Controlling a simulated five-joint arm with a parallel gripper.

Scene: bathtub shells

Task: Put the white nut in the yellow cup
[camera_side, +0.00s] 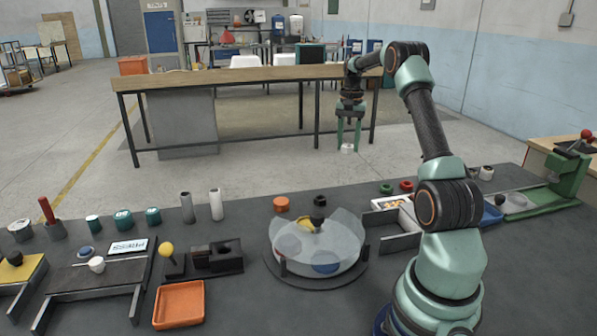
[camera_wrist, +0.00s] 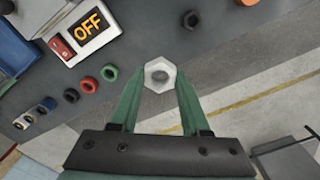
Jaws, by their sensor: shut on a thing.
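My gripper (camera_side: 349,138) is raised behind the bench's far edge in the side view, its green fingers pointing down. It is shut on the white nut (camera_side: 347,148), held at the fingertips. The wrist view shows the hexagonal white nut (camera_wrist: 160,75) between the fingertips of my gripper (camera_wrist: 160,88). In the side view, a yellow patch, probably the yellow cup (camera_side: 308,224), lies inside a round clear-walled dish (camera_side: 348,228), partly hidden by a black piece. The dish also holds a blue round (camera_side: 326,268) and a pinkish round (camera_side: 289,246). My gripper is well above and beyond the dish.
An orange nut (camera_side: 281,204) and a black nut (camera_side: 320,200) lie behind the dish. Green (camera_side: 386,188) and red (camera_side: 407,185) nuts lie to its right. A panel reading OFF (camera_wrist: 88,27) shows in the wrist view. An orange tray (camera_side: 180,305) stands at front left.

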